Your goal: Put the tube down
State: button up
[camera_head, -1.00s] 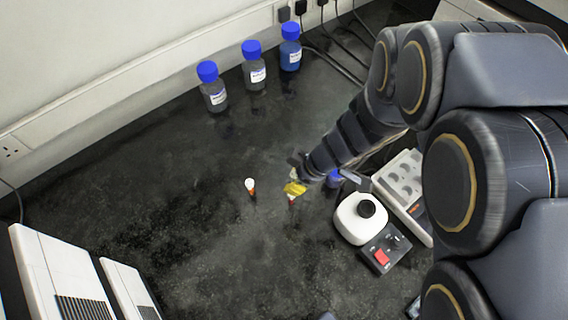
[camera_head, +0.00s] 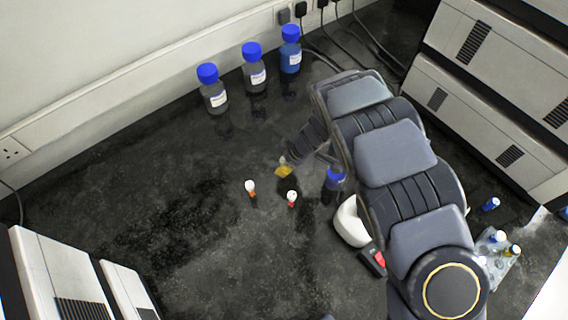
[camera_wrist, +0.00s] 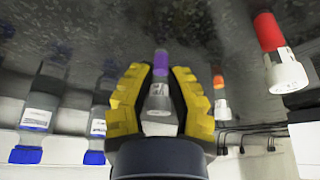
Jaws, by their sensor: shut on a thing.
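My gripper (camera_head: 284,168) is above or near the dark counter (camera_head: 150,190), just behind two standing tubes. The wrist view appears upside down. The held tube looks roughly upright. In the head view the fingers hide it. I cannot tell whether it touches the counter.
A white-and-orange tube (camera_head: 250,187) and a white-and-red tube (camera_head: 291,197) stand close in front. Three blue-capped bottles (camera_head: 254,70) stand along the wall. Another blue-capped bottle (camera_head: 335,180) and a white device (camera_head: 352,222) are right. The counter is clear to the left.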

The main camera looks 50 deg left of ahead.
jog(key=shift+f, duration=0.3)
jog(key=shift+f, duration=0.15)
jog(key=o, duration=0.6)
jog(key=v, duration=1.2)
jog(key=shift+w, duration=0.1)
